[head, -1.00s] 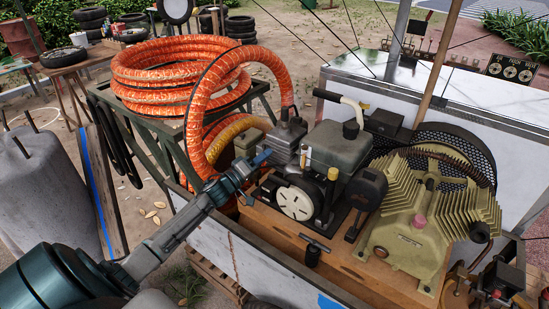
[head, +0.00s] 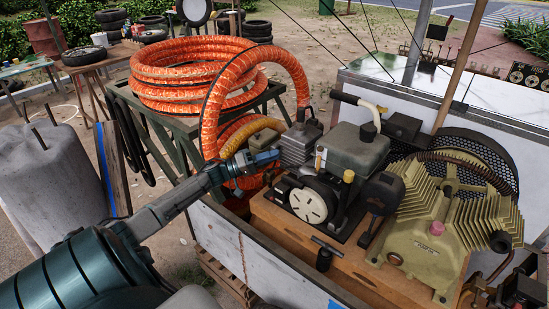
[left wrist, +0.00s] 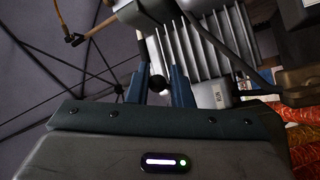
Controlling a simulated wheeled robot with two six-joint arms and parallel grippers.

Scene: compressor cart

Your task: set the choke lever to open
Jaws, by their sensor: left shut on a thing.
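My left gripper (head: 272,158) reaches in from the left to the finned side of the small engine (head: 349,150). In the left wrist view its two blue fingers (left wrist: 160,88) are close together around a small dark round knob (left wrist: 158,83), which looks like the end of the choke lever. The gripper is shut on it. The lever's stem and pivot are mostly hidden, so I cannot tell its setting. A label reading RUN (left wrist: 218,98) shows to the right of the fingers, near the grey fins (left wrist: 205,45). My right gripper is out of view.
The engine stands on a wooden-topped cart beside a tan finned compressor (head: 430,235). An orange hose coil (head: 160,85) lies on a green stand behind my left arm, with one loop rising close to the gripper. A black T-handle (head: 325,252) stands in front.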

